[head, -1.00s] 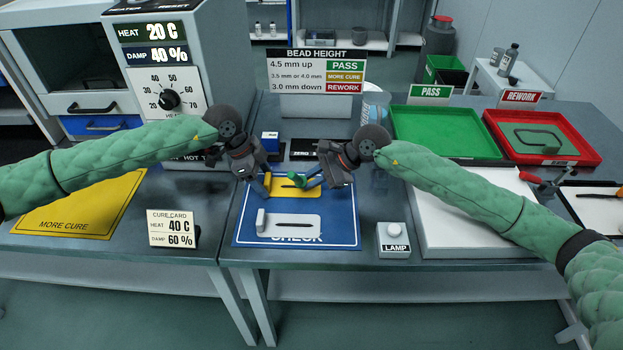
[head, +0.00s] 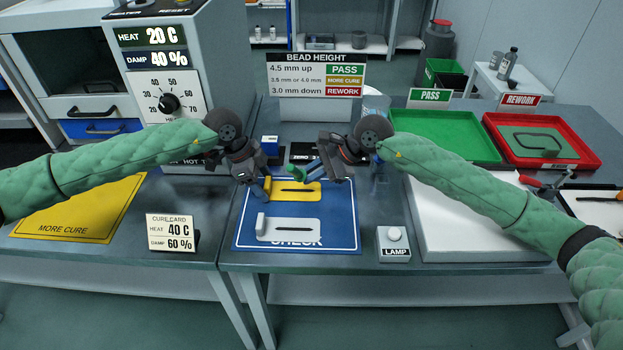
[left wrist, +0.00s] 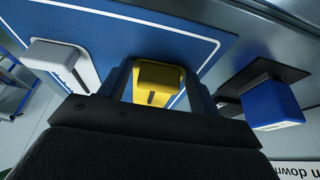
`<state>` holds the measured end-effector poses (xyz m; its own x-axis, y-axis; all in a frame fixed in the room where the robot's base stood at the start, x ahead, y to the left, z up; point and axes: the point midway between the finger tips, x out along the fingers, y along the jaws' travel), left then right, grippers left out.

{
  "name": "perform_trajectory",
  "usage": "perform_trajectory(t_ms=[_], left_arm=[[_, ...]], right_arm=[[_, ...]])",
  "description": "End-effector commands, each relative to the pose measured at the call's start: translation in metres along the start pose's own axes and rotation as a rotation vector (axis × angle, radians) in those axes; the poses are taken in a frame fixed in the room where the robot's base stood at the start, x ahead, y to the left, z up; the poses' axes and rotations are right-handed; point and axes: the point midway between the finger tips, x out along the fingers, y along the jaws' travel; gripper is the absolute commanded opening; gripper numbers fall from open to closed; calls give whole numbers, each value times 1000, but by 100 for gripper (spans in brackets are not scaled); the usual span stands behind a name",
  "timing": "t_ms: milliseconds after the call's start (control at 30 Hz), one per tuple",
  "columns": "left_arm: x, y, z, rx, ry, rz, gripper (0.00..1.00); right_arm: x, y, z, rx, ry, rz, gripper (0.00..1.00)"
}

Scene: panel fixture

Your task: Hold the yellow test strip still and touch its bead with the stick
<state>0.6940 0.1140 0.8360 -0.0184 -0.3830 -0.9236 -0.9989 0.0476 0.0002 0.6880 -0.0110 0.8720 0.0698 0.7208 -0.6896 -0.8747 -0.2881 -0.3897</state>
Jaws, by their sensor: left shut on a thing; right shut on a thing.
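The yellow test strip (head: 308,187) lies on the blue CHECK mat (head: 345,211), its dark bead (head: 297,190) facing up. My left gripper (head: 266,189) is shut on the strip's raised left end; the left wrist view shows the yellow end (left wrist: 158,76) between the two fingers. My right gripper (head: 325,178) is shut on the stick, whose green tip (head: 289,175) points left. The tip appears just behind and above the bead, apart from it. The stick's held part is mostly hidden by the gripper.
A white strip (head: 307,223) with a dark bead lies in front on the mat. The lamp button box (head: 394,240) is right of the mat. Green (head: 440,131) and red (head: 583,150) trays stand at the back right.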

Motion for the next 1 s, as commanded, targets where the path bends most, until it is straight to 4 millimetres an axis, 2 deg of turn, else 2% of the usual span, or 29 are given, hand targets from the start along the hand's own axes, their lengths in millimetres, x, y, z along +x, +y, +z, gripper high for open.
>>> perform_trajectory(t_ms=[467,833,867,967,1000], left_arm=[[1,0,1,-1,-2,1,38],[1,0,1,-1,-2,1,38],[1,0,1,-1,-2,1,65],[1,0,1,-1,-2,1,85],[1,0,1,-1,-2,1,88]], right_arm=[[-21,-12,18,-1,1,-1,0],[-23,-13,20,0,0,-1,0],[-23,-13,20,0,0,-1,0],[-23,-13,20,0,0,-1,0],[-22,-13,20,0,0,-1,0]])
